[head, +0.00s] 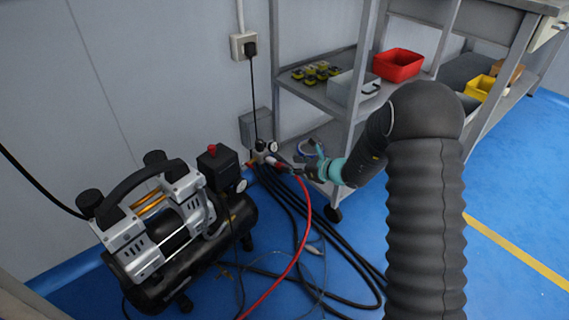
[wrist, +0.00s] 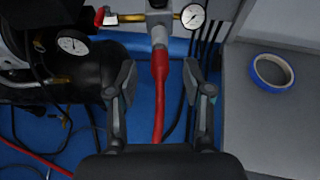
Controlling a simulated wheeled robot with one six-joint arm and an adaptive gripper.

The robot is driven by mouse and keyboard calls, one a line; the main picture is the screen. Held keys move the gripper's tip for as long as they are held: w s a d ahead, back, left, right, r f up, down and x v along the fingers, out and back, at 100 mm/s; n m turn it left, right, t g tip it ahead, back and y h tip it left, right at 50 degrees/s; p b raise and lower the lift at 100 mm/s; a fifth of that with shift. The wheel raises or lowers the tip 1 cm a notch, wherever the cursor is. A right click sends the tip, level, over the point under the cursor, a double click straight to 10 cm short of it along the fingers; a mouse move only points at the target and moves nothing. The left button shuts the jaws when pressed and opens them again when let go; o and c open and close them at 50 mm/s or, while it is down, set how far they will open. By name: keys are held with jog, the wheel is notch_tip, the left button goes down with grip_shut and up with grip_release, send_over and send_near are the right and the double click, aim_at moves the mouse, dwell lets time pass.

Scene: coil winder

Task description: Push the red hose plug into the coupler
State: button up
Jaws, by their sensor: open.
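The red hose plug (wrist: 160,66) shows in the wrist view at the end of a red hose that runs down toward my palm. My gripper (wrist: 160,72) is open, with one finger on each side of the plug and a gap on both sides. In the head view, my gripper (head: 290,166) is beside the plug (head: 274,162), low near the wall, and partly hides the hose end.
A black compressor (head: 170,235) stands at left. A gauge (wrist: 193,16) sits beside the coupler. A grey shelf cart (head: 338,140) stands close at right, with a roll of blue tape (wrist: 272,72) on its lower shelf. Black hoses (head: 335,265) lie coiled on the blue floor.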

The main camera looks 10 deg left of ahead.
jog(key=v, duration=0.7)
dwell(0.4)
